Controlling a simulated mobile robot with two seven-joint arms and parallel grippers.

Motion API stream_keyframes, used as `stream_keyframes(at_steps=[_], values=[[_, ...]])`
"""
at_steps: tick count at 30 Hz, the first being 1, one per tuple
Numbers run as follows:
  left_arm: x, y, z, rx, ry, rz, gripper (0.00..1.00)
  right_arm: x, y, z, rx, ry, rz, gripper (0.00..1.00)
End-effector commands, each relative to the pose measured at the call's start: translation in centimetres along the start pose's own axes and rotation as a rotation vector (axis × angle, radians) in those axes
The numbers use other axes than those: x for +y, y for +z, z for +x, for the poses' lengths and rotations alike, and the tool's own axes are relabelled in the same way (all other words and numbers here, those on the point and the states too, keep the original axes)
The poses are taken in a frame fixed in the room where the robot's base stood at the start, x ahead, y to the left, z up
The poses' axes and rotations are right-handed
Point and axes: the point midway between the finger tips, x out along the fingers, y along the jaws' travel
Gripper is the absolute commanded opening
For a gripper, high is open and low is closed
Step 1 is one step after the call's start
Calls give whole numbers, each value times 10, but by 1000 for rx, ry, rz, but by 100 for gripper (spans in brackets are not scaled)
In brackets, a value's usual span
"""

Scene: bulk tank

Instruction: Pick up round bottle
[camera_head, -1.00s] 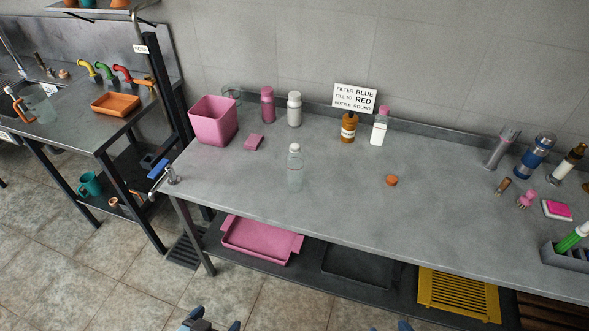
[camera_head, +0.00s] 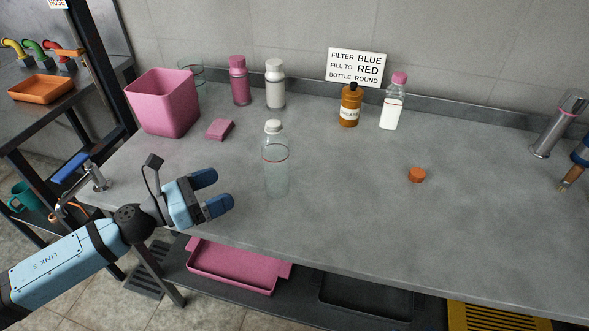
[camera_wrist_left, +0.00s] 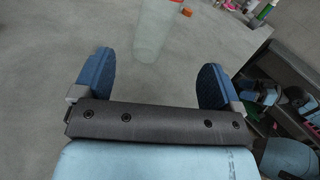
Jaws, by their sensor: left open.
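A clear round bottle (camera_head: 276,165) with a white cap and a red line around it stands upright near the front of the grey metal table. My left gripper (camera_head: 218,192) is open and empty, to the left of the bottle and apart from it. In the left wrist view the bottle (camera_wrist_left: 153,35) is ahead, between the lines of the two blue fingers (camera_wrist_left: 155,80), with its top cut off by the frame. My right gripper does not show clearly; a blue arm part at the right edge of the wrist view cannot be told.
A pink bin (camera_head: 163,103), pink sponge (camera_head: 220,129), pink bottle (camera_head: 239,82) and white bottle (camera_head: 275,85) stand behind left. A brown bottle (camera_head: 349,107), a pink-capped square bottle (camera_head: 392,106) and an orange cap (camera_head: 416,175) are right. The front middle is clear.

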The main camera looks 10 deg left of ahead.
Motion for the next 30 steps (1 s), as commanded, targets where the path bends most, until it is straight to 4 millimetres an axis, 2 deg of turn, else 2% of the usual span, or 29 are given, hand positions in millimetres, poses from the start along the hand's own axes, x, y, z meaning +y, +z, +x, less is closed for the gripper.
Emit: stream_keyframes(at_steps=[1,5,21,30], values=[[2,-6,0,11,-17,68,91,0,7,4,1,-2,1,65],[2,-2,3,20,-36,144,91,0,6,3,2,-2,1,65],[0,0,76,17,-34,143,91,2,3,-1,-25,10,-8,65],[0,-1,95,18,-34,142,91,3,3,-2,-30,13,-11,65]])
